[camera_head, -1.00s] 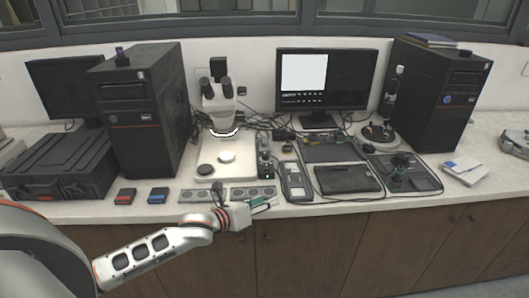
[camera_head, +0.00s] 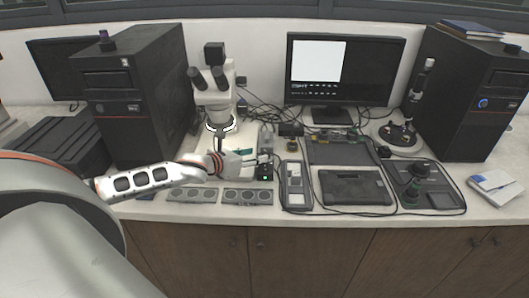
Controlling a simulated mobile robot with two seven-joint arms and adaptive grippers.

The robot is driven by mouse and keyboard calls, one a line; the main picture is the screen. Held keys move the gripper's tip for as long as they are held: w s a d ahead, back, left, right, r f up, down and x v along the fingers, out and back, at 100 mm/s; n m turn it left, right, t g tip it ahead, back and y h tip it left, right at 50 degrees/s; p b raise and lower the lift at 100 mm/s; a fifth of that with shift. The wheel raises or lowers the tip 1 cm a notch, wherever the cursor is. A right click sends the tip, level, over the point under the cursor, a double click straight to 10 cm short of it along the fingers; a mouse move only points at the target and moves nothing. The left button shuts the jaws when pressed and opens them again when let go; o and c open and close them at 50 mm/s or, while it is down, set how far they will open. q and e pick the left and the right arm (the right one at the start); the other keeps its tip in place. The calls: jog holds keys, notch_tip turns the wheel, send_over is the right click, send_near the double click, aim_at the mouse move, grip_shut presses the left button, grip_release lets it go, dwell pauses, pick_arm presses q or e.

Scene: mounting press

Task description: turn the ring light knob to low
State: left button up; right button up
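The microscope (camera_head: 213,82) stands on the bench left of the monitor, with the lit white ring light (camera_head: 220,127) under its head. A small dark control box (camera_head: 264,173) with a green light stands to the right of the microscope base; it looks like the ring light's controller. Its knob is too small and too covered to make out, so its setting cannot be read. My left gripper (camera_head: 262,158) reaches in from the left, with its fingertips at the upper part of this box. I cannot tell whether they touch it or how far they are apart. My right gripper is not in view.
Two grey panels with round dials (camera_head: 248,197) lie along the front of the bench below my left arm. A handheld meter (camera_head: 295,184) lies close to the right of the box. The monitor (camera_head: 343,70) and a dark tray (camera_head: 338,150) are further right. Cables run behind.

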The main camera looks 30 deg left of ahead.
aim_at(264, 153)
pick_arm(q)
jog(key=shift+x, duration=2.7)
grip_shut()
